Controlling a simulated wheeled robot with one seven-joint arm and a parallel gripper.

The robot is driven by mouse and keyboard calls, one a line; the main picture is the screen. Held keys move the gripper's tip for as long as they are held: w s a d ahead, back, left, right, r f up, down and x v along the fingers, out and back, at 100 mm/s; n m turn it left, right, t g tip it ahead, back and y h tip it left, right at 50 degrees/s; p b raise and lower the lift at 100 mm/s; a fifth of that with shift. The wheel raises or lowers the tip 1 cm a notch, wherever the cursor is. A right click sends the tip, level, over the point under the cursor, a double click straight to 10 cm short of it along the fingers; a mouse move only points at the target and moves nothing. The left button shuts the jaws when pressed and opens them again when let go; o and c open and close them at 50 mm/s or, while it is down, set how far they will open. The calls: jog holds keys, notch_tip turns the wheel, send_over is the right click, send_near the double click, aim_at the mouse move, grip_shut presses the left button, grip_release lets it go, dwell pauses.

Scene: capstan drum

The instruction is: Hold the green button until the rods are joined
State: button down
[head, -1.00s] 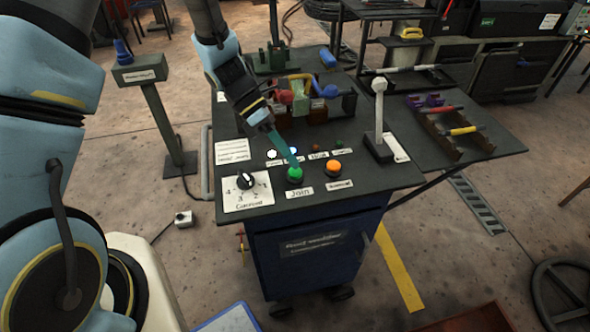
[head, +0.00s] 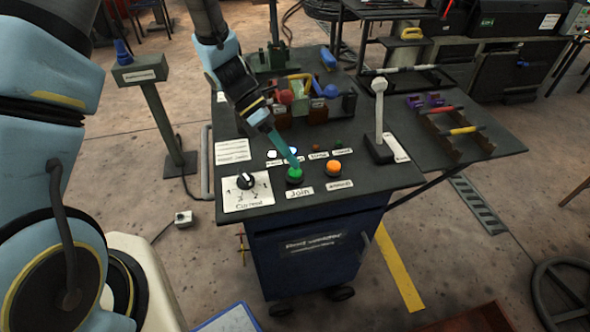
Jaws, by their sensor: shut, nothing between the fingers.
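The green button (head: 294,175) sits on the dark top of the cart, above a label reading "Join". My gripper (head: 292,163) is shut and empty. It points down, with its teal fingertips at the back of the green button. They appear to touch it, but I cannot tell how far it is pressed. Behind the arm, a clamp assembly with red and blue parts (head: 318,105) stands on the cart. The rod ends there are too small and partly hidden, so I cannot tell whether they meet.
An orange button (head: 333,168) is right of the green one. A "Current" dial (head: 245,181) is at the left. A white-knobbed lever (head: 379,100) stands at the right. Small lamps (head: 271,154) line the panel behind the buttons. A rack (head: 455,130) holds coloured rods.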

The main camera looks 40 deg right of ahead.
jog(key=shift+f, duration=0.1)
jog(key=shift+f, duration=0.3)
jog(key=shift+a+f+b, duration=0.2)
jog(key=shift+f+b, duration=0.2)
jog(key=shift+f, duration=0.45)
dwell(0.7)
dwell(0.7)
jog(key=shift+w+r, duration=0.1)
jog(key=shift+w, duration=0.1)
dwell(1.1)
jog(key=shift+w+d+r+p, duration=0.1)
jog(key=shift+w+r+p, duration=0.05)
jog(key=shift+r+p, duration=0.35)
jog(key=shift+w+d+r+p, duration=0.1)
jog(key=shift+r+p, duration=0.4)
jog(key=shift+r, duration=0.1)
